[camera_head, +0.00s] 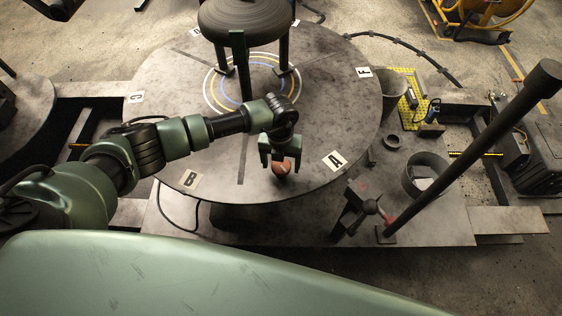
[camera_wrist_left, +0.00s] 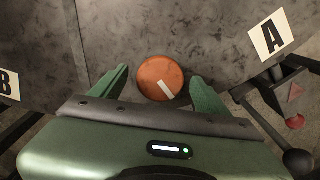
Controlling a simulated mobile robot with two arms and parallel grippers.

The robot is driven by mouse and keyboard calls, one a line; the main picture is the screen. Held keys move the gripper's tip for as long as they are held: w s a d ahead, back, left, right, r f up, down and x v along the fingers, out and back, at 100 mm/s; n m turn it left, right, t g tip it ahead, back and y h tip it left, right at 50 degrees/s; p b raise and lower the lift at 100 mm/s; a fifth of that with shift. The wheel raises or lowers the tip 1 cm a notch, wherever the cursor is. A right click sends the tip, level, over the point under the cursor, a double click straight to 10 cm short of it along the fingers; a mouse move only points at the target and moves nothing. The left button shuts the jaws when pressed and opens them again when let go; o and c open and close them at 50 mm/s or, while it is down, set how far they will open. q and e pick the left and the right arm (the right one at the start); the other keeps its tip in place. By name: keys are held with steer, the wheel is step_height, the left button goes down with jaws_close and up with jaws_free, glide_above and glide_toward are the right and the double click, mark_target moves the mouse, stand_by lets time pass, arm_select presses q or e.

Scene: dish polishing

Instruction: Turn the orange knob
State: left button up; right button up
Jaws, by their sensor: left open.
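The orange knob (camera_head: 282,168) is a round disc near the front edge of the round grey table (camera_head: 330,110), between the labels A and B. In the left wrist view the knob (camera_wrist_left: 160,78) shows a pale line pointing to the lower right. My left gripper (camera_head: 279,160) is directly above the knob and open. In the left wrist view its green fingers (camera_wrist_left: 160,92) stand on either side of the knob, with a gap visible on both sides. My right gripper is not in view.
A round dark pad on a stand (camera_head: 242,22) rises at the back of the table. Labels A (camera_head: 334,161) and B (camera_head: 188,179) lie on the tabletop. A dark slanted post (camera_head: 470,148), a bucket (camera_head: 426,174) and a clamp-like fixture (camera_head: 360,207) stand at the right.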

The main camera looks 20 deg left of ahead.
arm_select(q)
steer(key=c, duration=1.4)
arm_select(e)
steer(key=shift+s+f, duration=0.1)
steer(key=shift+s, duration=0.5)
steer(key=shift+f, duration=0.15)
arm_select(q)
steer(key=m+b, duration=0.2)
steer(key=shift+w+f+b, duration=0.1)
steer(key=shift+f+b, duration=0.1)
steer(key=shift+b, duration=0.15)
steer(key=m+b, duration=1.5)
steer(key=b, duration=0.2)
steer(key=shift+r+m+b, duration=0.2)
steer(key=shift+m+b, duration=0.8)
steer(key=shift+m, duration=0.2)
steer(key=shift+d, duration=0.1)
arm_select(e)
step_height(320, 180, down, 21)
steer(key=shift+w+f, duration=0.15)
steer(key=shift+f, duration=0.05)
